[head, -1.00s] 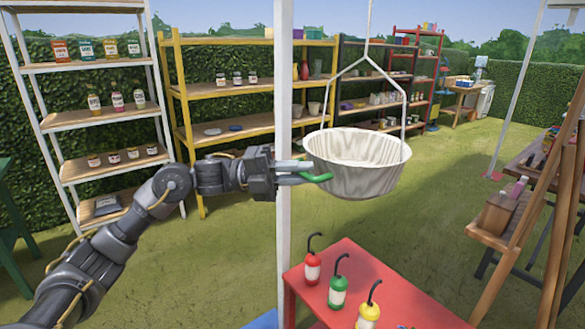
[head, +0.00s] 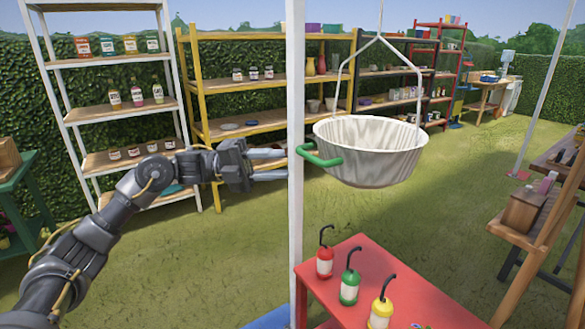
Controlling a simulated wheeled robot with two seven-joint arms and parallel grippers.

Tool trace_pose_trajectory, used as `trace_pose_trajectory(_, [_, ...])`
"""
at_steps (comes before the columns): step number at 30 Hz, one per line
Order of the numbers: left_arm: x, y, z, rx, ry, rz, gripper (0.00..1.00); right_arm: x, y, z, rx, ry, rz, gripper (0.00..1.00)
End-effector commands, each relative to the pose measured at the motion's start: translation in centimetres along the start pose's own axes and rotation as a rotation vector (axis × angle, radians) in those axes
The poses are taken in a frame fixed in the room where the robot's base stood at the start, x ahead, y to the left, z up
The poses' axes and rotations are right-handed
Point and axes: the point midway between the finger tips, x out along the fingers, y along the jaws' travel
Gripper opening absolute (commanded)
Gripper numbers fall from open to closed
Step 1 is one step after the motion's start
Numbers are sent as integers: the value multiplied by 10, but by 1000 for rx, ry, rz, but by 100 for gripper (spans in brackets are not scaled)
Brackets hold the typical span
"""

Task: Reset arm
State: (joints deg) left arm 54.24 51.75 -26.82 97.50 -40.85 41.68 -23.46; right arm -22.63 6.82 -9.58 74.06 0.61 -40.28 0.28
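My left gripper (head: 270,163) is open and empty, held out level at the left of the white post. Its two fingers are apart and point right. A hanging white basket (head: 368,150) with a green handle (head: 320,157) is right of the post, and the gripper is clear of the handle. The basket hangs upright from white straps. My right gripper is not in view.
A white post (head: 296,220) stands between my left gripper and the basket. Below is a red table (head: 410,290) with red, green and yellow bottles. A white shelf (head: 92,113) and a yellow shelf (head: 262,122) stand behind. Grass between is open.

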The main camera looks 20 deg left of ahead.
Motion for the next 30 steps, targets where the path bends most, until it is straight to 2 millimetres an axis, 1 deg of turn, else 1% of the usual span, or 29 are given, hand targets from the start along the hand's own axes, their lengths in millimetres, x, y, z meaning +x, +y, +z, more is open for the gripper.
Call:
trace_pose_trajectory(1, [-7, 1, 0, -1, 0, 1, 34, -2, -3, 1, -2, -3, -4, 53])
trace_pose_trajectory(3, [-13, 0, 0, -1, 0, 0, 34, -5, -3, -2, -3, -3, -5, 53])
trace_pose_trajectory(6, [-18, -2, 0, -1, 2, -1, 34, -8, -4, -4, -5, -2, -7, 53])
trace_pose_trajectory(20, [-19, -5, 0, -1, 2, -2, 34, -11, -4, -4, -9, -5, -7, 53])
trace_pose_trajectory(23, [-18, -2, 2, -9, -5, -5, 34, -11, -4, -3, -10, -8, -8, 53])
trace_pose_trajectory(26, [-19, 14, 18, -67, -60, -27, 34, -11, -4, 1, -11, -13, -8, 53])
trace_pose_trajectory(29, [-23, 55, 49, -192, -182, -66, 34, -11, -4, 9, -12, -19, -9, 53])
trace_pose_trajectory(30, [-26, 80, 62, -259, -248, -83, 34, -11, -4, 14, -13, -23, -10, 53])
